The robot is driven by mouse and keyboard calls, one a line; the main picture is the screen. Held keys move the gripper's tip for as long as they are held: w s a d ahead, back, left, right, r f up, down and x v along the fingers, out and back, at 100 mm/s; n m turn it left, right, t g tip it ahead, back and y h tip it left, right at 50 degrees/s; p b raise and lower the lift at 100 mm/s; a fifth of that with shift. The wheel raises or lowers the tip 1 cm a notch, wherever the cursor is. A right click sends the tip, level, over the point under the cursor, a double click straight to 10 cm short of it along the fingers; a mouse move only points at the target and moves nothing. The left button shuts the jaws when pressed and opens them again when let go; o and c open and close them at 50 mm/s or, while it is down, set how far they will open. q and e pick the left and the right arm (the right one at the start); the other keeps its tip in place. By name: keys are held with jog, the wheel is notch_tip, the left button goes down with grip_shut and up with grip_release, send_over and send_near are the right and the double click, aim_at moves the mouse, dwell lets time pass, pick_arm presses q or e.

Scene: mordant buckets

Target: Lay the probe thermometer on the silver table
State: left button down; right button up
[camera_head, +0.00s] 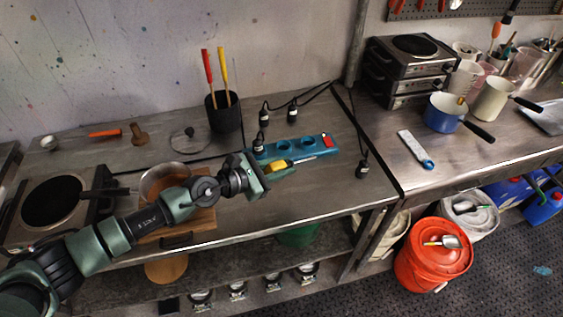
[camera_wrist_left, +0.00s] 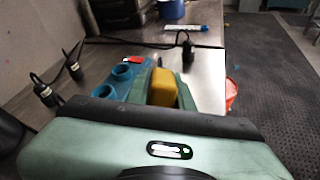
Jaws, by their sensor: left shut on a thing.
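My left gripper (camera_head: 280,168) is shut on the probe thermometer, which has a yellow body (camera_head: 277,164) and a thin metal probe pointing right. In the left wrist view the yellow body (camera_wrist_left: 163,86) sits between the two green fingers (camera_wrist_left: 162,92). It is beside the blue power strip; I cannot tell whether it touches the strip or the table. The shiny silver table (camera_head: 455,167) stands on the right, past a seam from the duller left worktop (camera_head: 330,190). My right gripper is not in view.
The power strip (camera_head: 310,147) has black plugs and cables around it. The silver table holds a blue saucepan (camera_head: 440,115), a white and blue strip (camera_head: 414,146), stacked hotplates (camera_head: 405,65) and jugs. Its front left is bare. An orange bucket (camera_head: 432,262) stands below.

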pick_arm(q)
jog(key=shift+a+f+b, duration=0.1)
jog(key=shift+f+b, duration=0.45)
jog(key=shift+f, duration=0.05)
notch_tip(320, 180, down, 5)
jog(key=b, duration=0.5)
jog(key=shift+r, duration=0.1)
notch_tip(320, 180, down, 3)
jog(key=b, duration=0.2)
jog(key=shift+b, duration=0.4)
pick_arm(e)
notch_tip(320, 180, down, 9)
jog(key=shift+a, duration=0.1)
pick_arm(q)
jog(key=c, duration=1.1)
grip_release()
jog(key=shift+c, duration=0.2)
jog(key=v, duration=0.7)
jog(key=shift+s+a+r+b, duration=0.15)
jog(key=shift+s+a+b, duration=0.1)
jog(key=shift+b, duration=0.05)
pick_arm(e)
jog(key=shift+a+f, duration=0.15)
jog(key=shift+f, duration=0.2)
